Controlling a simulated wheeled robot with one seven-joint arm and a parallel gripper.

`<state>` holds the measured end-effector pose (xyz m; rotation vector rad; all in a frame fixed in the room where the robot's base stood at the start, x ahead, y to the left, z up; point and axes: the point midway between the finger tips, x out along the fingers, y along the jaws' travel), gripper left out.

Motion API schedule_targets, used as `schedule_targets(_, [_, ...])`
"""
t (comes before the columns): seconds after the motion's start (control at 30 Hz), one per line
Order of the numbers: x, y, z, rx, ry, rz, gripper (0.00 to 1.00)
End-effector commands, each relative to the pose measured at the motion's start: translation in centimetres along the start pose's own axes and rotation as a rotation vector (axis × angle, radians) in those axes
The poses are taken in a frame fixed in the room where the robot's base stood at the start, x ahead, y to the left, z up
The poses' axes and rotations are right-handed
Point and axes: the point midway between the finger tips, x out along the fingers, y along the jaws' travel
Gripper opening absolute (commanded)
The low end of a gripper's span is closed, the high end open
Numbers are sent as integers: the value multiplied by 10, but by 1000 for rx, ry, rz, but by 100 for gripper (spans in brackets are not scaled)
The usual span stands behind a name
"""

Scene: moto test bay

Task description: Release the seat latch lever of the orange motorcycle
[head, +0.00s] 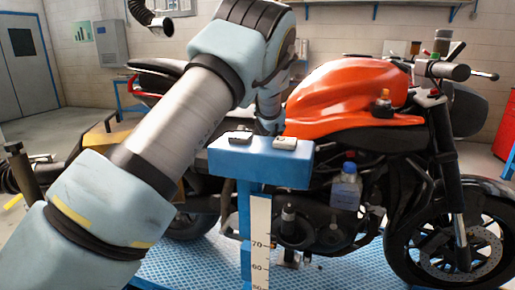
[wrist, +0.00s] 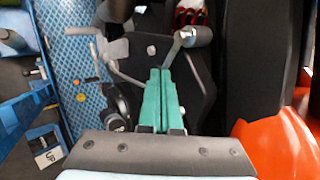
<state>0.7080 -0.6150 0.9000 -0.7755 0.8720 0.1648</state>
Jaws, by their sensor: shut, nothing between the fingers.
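The orange motorcycle (head: 345,95) stands side-on at the right of the head view. Its orange bodywork also shows at the lower right of the wrist view (wrist: 275,140). In the wrist view a grey lever with a cylindrical end (wrist: 198,37) sits in front of a dark side plate. It looks like the seat latch lever, but no label shows. My gripper (wrist: 161,72) has teal fingers pressed together and empty. Its tips appear just below the lever's bent lower end; I cannot tell whether they touch. In the head view the gripper is hidden behind my arm and a blue stand.
A small bottle (head: 346,188) shows beside the engine. The blue patterned platform (head: 330,272) lies below. A red-and-black spring (wrist: 190,17) is near the lever.

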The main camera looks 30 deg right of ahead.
Motion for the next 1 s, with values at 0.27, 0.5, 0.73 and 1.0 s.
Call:
schedule_targets(0.27, [1, 1, 0, 0, 0, 0, 0])
schedule_targets(0.5, [1, 0, 0, 0, 0, 0, 0])
schedule_targets(0.73, [-3, -2, 2, -1, 0, 0, 0])
schedule_targets(1.0, [-11, -8, 7, -1, -1, 1, 0])
